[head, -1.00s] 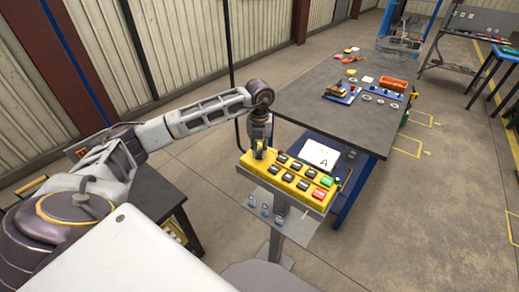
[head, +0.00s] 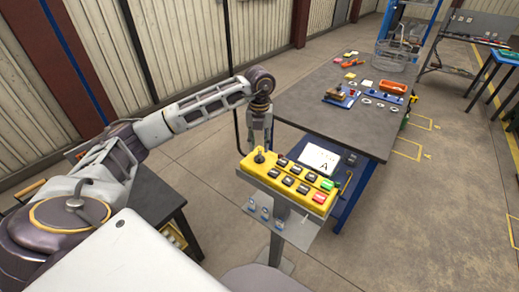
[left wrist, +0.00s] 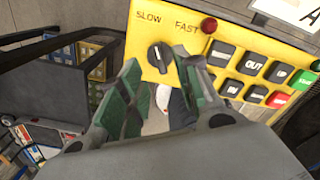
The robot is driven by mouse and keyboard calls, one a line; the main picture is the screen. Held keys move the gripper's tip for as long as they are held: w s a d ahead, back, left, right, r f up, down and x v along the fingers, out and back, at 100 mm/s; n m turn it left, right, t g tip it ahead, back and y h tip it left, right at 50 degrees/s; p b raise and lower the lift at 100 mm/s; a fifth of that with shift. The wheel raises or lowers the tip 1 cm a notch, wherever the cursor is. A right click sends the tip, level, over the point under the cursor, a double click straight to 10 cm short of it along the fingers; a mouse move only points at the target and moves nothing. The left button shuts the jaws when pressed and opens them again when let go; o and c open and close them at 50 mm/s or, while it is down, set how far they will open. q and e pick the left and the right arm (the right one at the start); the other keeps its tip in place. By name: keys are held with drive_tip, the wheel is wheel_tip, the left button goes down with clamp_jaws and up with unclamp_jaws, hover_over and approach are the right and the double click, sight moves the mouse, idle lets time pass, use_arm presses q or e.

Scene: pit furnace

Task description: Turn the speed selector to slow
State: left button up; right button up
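A yellow control box (head: 288,184) on a stand carries the speed selector, a black knob (head: 259,156) at its left end. In the left wrist view the knob (left wrist: 160,57) sits below the printed words SLOW and FAST. Its white mark runs up and slightly left, toward SLOW. My left gripper (head: 261,143) is just above and behind the knob in the head view. My right gripper is not in view.
Black, green and red push buttons (head: 303,180) fill the rest of the box. A small red lamp (left wrist: 209,25) is beside FAST. A white sheet marked A (head: 319,159) lies behind the box. A grey workbench (head: 320,110) with parts stands farther back.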

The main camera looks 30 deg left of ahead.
sight(259, 154)
use_arm(q)
wheel_tip(259, 154, up, 7)
idle(0.4)
drive_tip(key=shift+f, duration=0.1)
idle(0.5)
